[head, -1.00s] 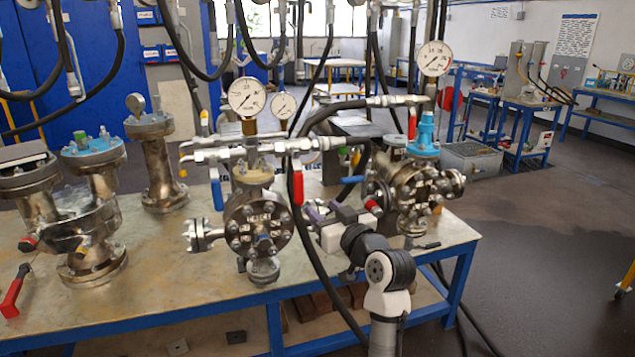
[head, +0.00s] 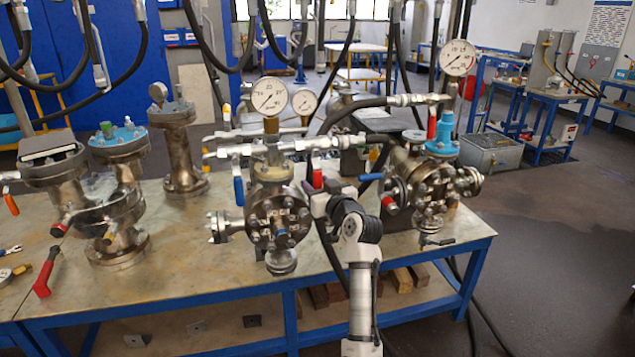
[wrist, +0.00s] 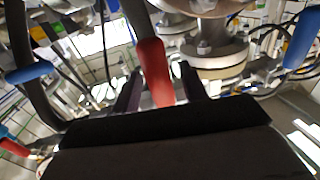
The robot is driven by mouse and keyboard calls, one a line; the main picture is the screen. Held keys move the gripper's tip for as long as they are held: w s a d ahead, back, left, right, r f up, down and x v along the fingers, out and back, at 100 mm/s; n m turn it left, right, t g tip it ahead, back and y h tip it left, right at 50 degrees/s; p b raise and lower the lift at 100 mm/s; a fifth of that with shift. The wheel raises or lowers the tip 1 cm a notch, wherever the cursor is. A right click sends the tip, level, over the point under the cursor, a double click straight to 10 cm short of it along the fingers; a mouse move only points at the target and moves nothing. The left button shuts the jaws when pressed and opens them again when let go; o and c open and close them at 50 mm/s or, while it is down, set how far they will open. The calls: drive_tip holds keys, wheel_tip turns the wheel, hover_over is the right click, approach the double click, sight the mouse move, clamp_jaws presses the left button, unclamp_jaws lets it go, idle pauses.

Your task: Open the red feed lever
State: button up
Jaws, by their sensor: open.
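The red feed lever (head: 317,179) hangs down from the valve line above the middle flanged vessel (head: 268,205). In the wrist view the red lever (wrist: 154,68) reaches down between my two dark fingers, its lower end close to the palm. My gripper (head: 318,190) is open at the lever, with one finger on each side. In the wrist view my gripper (wrist: 160,85) shows a gap between the lever and the right finger; the left finger is closer, and contact cannot be told. The hand hides part of the lever in the head view.
A blue lever (head: 239,190) hangs left of the vessel, and another blue lever (head: 371,178) lies to the right. A right vessel (head: 425,185) stands close to my arm. A black hose (head: 335,118) loops over the hand. A pressure gauge (head: 269,96) stands above the valve line.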

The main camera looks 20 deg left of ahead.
clamp_jaws()
idle(0.3)
drive_tip(key=shift+f, duration=0.1)
drive_tip(key=shift+w+d+f+n+b, duration=0.1)
drive_tip(key=shift+w+d+n+b, duration=0.4)
drive_tip(key=shift+b, duration=0.6)
drive_tip(key=shift+w+d+r+n+h+b, duration=0.8)
drive_tip(key=shift+r+n, duration=0.65)
drive_tip(key=shift+n, duration=1)
drive_tip(key=shift+w+d+r+n+h+b, duration=0.5)
drive_tip(key=shift+d+r+n+b, duration=0.75)
drive_tip(key=shift+n, duration=1.25)
drive_tip(key=shift+w+d+r+n+h+b, duration=0.65)
drive_tip(key=shift+r+n, duration=0.95)
drive_tip(key=shift+n, duration=0.85)
drive_tip(key=shift+s+d, duration=0.15)
